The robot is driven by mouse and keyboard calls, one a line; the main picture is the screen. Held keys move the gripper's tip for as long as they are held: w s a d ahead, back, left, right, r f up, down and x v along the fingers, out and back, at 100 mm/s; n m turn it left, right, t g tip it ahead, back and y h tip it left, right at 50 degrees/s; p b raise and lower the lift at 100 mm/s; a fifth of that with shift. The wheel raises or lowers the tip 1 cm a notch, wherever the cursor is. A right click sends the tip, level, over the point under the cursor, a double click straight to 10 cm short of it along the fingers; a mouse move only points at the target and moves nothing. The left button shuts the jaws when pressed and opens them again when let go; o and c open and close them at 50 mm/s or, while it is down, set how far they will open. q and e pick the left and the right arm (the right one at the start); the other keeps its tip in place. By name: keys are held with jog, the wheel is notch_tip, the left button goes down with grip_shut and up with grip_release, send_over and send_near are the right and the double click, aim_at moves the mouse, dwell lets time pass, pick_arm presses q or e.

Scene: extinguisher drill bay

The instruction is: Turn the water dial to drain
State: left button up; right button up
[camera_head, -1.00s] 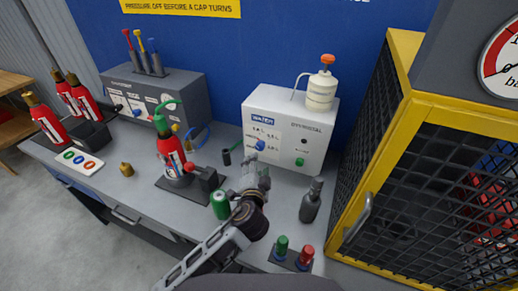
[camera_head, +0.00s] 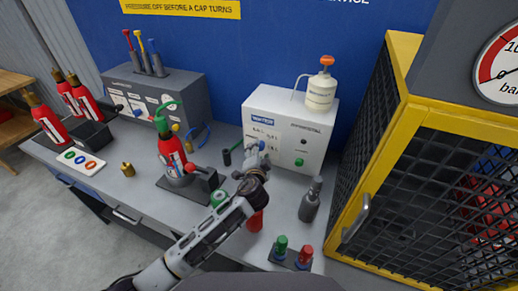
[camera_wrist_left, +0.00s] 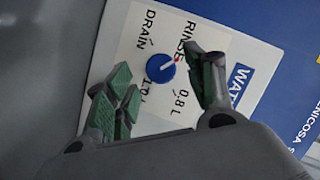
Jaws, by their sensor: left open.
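The water dial (camera_wrist_left: 158,69) is a round blue knob on a white panel in the left wrist view. Its red-tipped pointer points to the upper right, toward the RINSE label (camera_wrist_left: 184,40). The DRAIN label (camera_wrist_left: 147,30) is above the dial, to the left of RINSE. My left gripper (camera_wrist_left: 160,88) is open, with green-padded fingers on either side of the dial. I cannot tell whether they touch it. In the head view my left gripper (camera_head: 254,157) is at the front of the white water unit (camera_head: 313,122) and largely hides the dial. My right gripper is not in view.
A green button (camera_head: 299,162) is on the unit's right side, and a white bottle (camera_head: 321,92) stands on top. A red extinguisher (camera_head: 172,157) stands left of my arm. A grey bottle (camera_head: 309,203) and a yellow-framed cage (camera_head: 405,110) are to the right.

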pick_arm(q)
jog(key=shift+x, duration=1.55)
jog(key=shift+c, duration=0.4)
jog(key=c, duration=0.9)
